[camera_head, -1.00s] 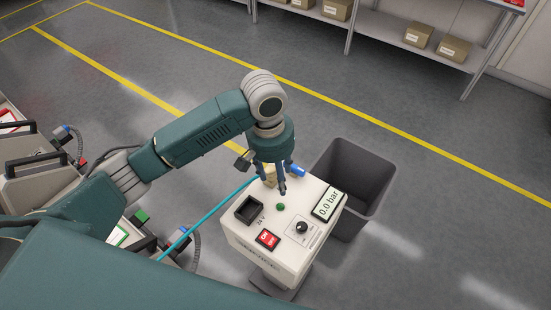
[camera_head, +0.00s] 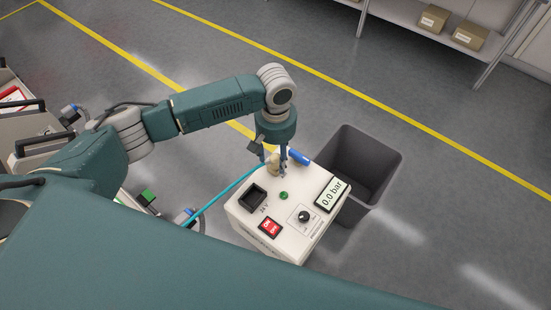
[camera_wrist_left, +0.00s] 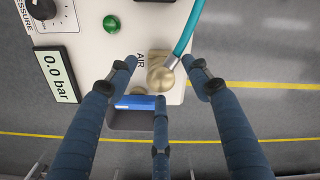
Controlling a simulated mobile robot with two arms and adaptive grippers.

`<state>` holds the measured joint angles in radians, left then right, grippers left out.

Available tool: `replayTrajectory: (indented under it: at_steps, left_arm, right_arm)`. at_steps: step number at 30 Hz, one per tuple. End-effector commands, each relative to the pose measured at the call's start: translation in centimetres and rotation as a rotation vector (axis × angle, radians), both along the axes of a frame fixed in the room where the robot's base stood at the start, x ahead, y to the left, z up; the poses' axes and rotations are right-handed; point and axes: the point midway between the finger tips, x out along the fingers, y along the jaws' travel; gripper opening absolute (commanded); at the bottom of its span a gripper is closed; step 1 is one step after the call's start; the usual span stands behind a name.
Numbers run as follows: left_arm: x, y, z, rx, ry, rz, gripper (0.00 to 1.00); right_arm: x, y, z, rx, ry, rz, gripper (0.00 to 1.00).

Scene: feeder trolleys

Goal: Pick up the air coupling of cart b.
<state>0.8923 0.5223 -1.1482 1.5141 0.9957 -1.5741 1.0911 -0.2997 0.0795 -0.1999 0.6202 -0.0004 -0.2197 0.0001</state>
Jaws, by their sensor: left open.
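A brass air coupling (camera_wrist_left: 160,76) on the end of a teal hose (camera_wrist_left: 188,35) sits at the AIR marking on a white supply box (camera_wrist_left: 100,8). In the head view the coupling (camera_head: 273,164) shows at the back edge of the box (camera_head: 262,209), partly behind my fingers. My left gripper (camera_head: 279,168) points down over it. In the left wrist view the gripper (camera_wrist_left: 160,78) is open, with two fingers to either side of the coupling and a third below it in the picture. I cannot tell whether they touch it. My right gripper is not in view.
A dark grey bin (camera_head: 385,160) stands right of the box. The box carries a 0.0 bar display (camera_head: 331,193), a knob (camera_head: 304,216) and a red switch (camera_head: 270,227). Trolleys (camera_head: 22,135) stand at left.

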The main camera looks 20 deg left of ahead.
Motion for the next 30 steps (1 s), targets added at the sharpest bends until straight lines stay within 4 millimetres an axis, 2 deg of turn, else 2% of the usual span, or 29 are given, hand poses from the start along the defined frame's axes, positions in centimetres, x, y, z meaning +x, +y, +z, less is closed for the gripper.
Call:
replayTrajectory:
  at_steps: [4,11,18,19,30]
  left_arm:
    - [0.01,0.10,-1.25,0.002,-0.001,0.001,0.50]
    - [0.02,0.09,-1.43,0.001,-0.002,0.000,0.50]
    - [0.02,0.09,-1.40,0.001,-0.002,0.000,0.02]
    - [0.03,0.09,-1.40,0.001,-0.002,0.000,0.00]
    - [0.08,0.08,-1.11,0.001,-0.003,0.000,0.00]
  right_arm:
    - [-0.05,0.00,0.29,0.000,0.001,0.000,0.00]
    - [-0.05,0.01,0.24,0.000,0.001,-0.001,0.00]
    - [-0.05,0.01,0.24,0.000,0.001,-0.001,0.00]
    - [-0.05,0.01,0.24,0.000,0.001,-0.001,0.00]
    - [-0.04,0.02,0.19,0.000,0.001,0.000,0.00]
